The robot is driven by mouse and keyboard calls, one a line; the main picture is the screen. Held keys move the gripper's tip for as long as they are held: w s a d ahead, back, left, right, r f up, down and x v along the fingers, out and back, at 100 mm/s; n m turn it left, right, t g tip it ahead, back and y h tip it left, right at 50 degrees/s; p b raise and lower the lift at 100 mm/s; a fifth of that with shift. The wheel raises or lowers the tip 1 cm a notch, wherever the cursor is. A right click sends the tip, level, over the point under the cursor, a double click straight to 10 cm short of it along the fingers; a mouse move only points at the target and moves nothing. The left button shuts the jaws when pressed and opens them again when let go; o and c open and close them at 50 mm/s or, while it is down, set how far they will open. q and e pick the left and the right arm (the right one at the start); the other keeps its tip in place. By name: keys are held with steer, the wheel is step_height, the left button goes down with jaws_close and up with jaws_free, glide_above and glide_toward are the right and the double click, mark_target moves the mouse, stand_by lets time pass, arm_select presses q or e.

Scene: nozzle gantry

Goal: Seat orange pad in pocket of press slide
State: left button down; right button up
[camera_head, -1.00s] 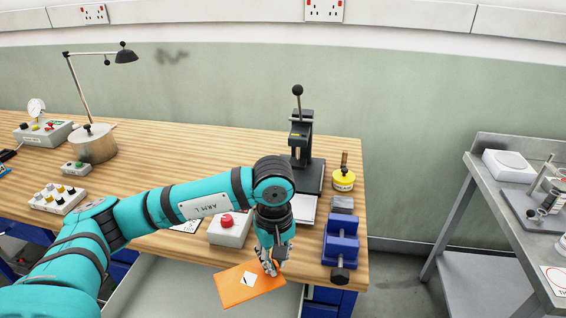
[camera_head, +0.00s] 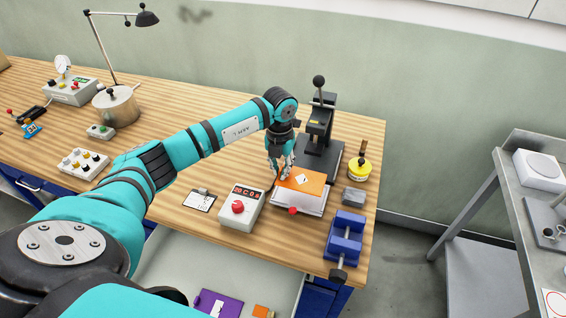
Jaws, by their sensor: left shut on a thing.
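The orange pad (camera_head: 310,182) is a flat square with a white diamond mark. My left gripper (camera_head: 281,171) is shut on its left edge and holds it over the press slide (camera_head: 298,206). The slide is a pale tray with a red knob at its front, at the foot of the black hand press (camera_head: 318,135). The pad covers the back of the slide, and the pocket is hidden. I cannot tell whether the pad touches the slide or is just above it. My right gripper is not in view.
A control box with a red button and display (camera_head: 241,207) stands left of the slide. A blue vise (camera_head: 344,240), a grey block (camera_head: 355,197) and a yellow tin (camera_head: 357,168) are to the right. An open drawer (camera_head: 190,262) below holds a purple pad (camera_head: 218,304).

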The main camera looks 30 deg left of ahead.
mark_target(281, 190)
arm_select(q)
step_height(281, 190, down, 2)
steer(key=shift+d+b, duration=0.15)
steer(key=shift+b, duration=0.5)
step_height(281, 190, down, 2)
steer(key=shift+f+b, duration=0.1)
steer(key=shift+b, duration=0.65)
steer(key=shift+f, duration=0.25)
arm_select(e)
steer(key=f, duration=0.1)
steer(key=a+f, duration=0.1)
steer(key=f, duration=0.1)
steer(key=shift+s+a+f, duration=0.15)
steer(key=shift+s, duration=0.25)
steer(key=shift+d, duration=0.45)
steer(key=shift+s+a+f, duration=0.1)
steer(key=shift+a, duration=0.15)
arm_select(q)
steer(key=shift+f+b, duration=0.65)
steer(key=shift+b, duration=0.1)
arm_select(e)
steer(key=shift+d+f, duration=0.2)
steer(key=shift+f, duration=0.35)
arm_select(q)
steer(key=c, duration=1.3)
jaws_free()
steer(key=shift+c, duration=0.2)
